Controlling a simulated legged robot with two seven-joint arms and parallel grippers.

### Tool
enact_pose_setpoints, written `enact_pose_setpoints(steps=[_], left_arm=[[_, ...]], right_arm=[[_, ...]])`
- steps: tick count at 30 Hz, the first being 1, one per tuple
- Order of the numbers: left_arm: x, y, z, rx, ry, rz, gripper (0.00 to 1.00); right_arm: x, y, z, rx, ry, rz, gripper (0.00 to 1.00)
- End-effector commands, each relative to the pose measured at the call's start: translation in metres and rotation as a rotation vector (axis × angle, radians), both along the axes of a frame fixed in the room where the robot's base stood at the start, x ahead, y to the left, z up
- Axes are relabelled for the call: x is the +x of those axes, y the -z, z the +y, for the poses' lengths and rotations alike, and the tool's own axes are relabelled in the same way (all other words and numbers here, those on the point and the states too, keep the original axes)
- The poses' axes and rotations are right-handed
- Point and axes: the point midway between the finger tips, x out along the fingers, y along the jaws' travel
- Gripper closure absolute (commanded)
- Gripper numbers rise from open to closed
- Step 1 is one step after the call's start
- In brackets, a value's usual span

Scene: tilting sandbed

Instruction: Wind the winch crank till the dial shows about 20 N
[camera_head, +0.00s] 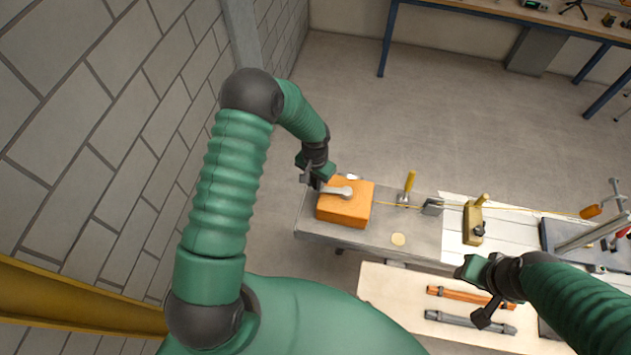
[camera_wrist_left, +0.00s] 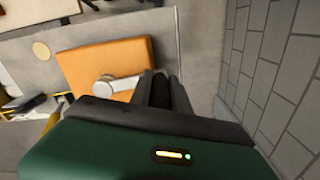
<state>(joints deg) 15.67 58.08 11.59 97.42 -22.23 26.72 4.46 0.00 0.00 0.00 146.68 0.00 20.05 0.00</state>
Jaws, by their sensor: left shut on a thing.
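The orange winch box (camera_head: 356,208) sits at the left end of a grey bench top (camera_head: 318,226). Its pale grey crank arm (camera_head: 337,190) lies across the top and points left. My left gripper (camera_head: 316,183) is shut on the crank handle at the arm's outer end. In the left wrist view the crank arm (camera_wrist_left: 120,83) runs to my fingers (camera_wrist_left: 162,88), which hide the handle. A thin yellow line (camera_head: 520,209) runs right from the winch. I cannot make out a dial reading. My right gripper (camera_head: 468,268) is above the pale front board, away from the winch.
A yellow-handled tool (camera_head: 409,184), a small grey block (camera_head: 433,206) and a brass-coloured block (camera_head: 474,222) stand right of the winch. A round disc (camera_head: 398,239) lies on the bench top. Orange and grey bars lie on the front board (camera_head: 385,287). A block wall is at left.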

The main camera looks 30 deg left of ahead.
Motion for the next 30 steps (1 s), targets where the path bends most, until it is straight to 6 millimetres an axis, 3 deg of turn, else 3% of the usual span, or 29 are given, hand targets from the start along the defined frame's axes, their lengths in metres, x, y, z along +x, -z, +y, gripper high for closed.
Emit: enact_pose_setpoints(steps=[7, 15, 26, 27, 30], left_arm=[[0.007, 0.003, 0.003, 0.001, 0.047, -0.003, 1.00], [0.041, 0.005, 0.008, 0.003, 0.339, -0.008, 1.00], [0.048, -0.002, 0.008, 0.002, 0.334, -0.007, 1.00], [0.048, -0.003, 0.008, 0.002, 0.334, -0.009, 0.73], [0.048, -0.002, 0.008, 0.002, 0.334, -0.006, 0.60]], right_arm=[[0.000, 0.008, 0.000, 0.000, 0.000, 0.000, 0.64], [0.000, 0.043, 0.000, 0.000, 0.000, 0.000, 0.64], [0.000, 0.042, 0.000, 0.000, 0.000, 0.000, 0.64], [0.000, 0.042, 0.000, 0.000, 0.000, 0.000, 0.64], [0.000, 0.042, 0.000, 0.000, 0.000, 0.000, 0.64]])
